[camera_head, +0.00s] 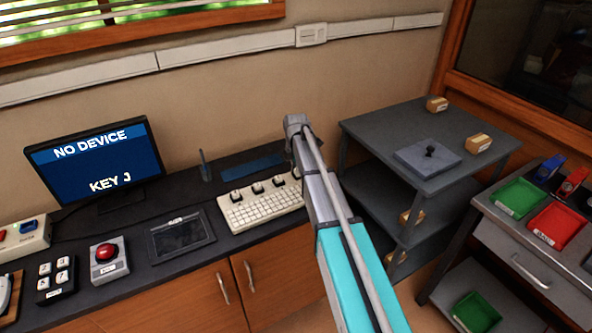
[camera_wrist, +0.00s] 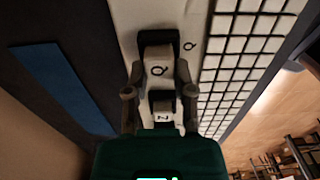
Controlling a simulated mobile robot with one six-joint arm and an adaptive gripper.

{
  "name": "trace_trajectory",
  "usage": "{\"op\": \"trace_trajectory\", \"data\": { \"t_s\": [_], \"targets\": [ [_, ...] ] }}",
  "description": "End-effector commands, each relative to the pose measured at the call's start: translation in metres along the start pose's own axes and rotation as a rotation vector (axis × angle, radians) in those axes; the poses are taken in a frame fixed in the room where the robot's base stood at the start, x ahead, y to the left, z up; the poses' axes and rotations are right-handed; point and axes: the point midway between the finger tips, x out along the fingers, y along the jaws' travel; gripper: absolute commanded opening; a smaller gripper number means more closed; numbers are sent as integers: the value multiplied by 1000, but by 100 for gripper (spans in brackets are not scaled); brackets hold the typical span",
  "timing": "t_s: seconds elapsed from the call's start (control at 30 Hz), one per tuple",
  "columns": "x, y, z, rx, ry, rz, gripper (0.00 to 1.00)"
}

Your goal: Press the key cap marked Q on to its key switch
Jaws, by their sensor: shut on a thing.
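In the wrist view my gripper (camera_wrist: 158,82) is shut on a pale key cap marked Q (camera_wrist: 158,73). One finger lies on each side of the cap. A black block (camera_wrist: 156,38), which looks like a switch mount, shows just beyond the cap, beside a printed Q label (camera_wrist: 190,46) on the pale keyboard top. I cannot tell whether the cap touches its switch. A second cap (camera_wrist: 163,117), with a letter like Z or N, sits nearer my palm. In the head view the white keyboard (camera_head: 262,208) shows, but my arm hides the gripper and held cap.
Dark mounts with pale tops, such as one (camera_head: 257,187), line the keyboard's back edge. A blue strip (camera_head: 252,166) lies behind it. A black tablet (camera_head: 180,236) is to its left. A monitor (camera_head: 95,165) reads "NO DEVICE" and "KEY J". A grey shelf (camera_head: 385,128) stands right.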

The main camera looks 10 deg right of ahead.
Motion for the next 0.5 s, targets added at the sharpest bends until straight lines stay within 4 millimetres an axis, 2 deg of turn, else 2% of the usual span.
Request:
{"op": "trace_trajectory", "data": {
  "t_s": [0.07, 0.1, 0.3, 0.5],
  "targets": [
    [0, 0, 0, 0, 0, 0, 18],
    [0, 0, 0, 0, 0, 0, 38],
    [0, 0, 0, 0, 0, 0, 73],
    [0, 0, 0, 0, 0, 0, 73]
  ]
}}
